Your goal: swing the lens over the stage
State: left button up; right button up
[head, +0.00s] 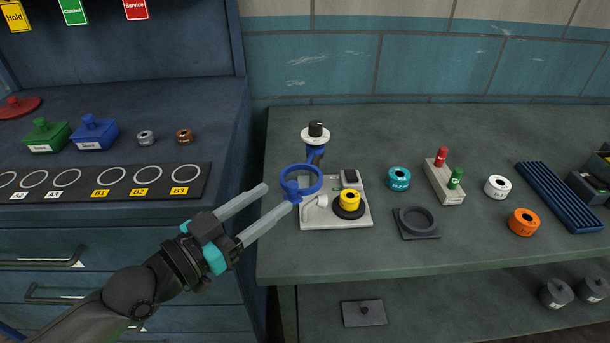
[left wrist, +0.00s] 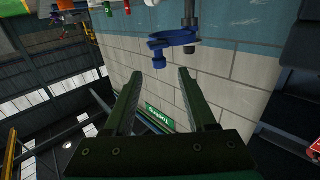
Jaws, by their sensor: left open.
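The blue lens ring (head: 301,180) hangs on a short blue arm from an upright post with a white collar and black knob (head: 316,131). It also shows in the left wrist view (left wrist: 178,38), with a small blue knob (left wrist: 159,63) on its near side. The pale base plate (head: 334,221) carries a round black stage (head: 350,212) with a yellow drum (head: 349,197) on it. The ring is left of the stage, not over it. My left gripper (head: 278,197) is open and empty at the ring's left side, its fingertips near the small knob. Whether they touch cannot be told. My right gripper is out of view.
On the bench are a teal drum (head: 399,179), a block with red and green pegs (head: 443,181), a dark square holder (head: 417,222), a white drum (head: 497,187) and an orange drum (head: 523,222). A blue cabinet (head: 150,225) stands left. The bench front is clear.

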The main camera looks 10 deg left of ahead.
aim_at(297, 182)
pick_arm(q)
jog(key=shift+x, duration=4.6)
grip_shut()
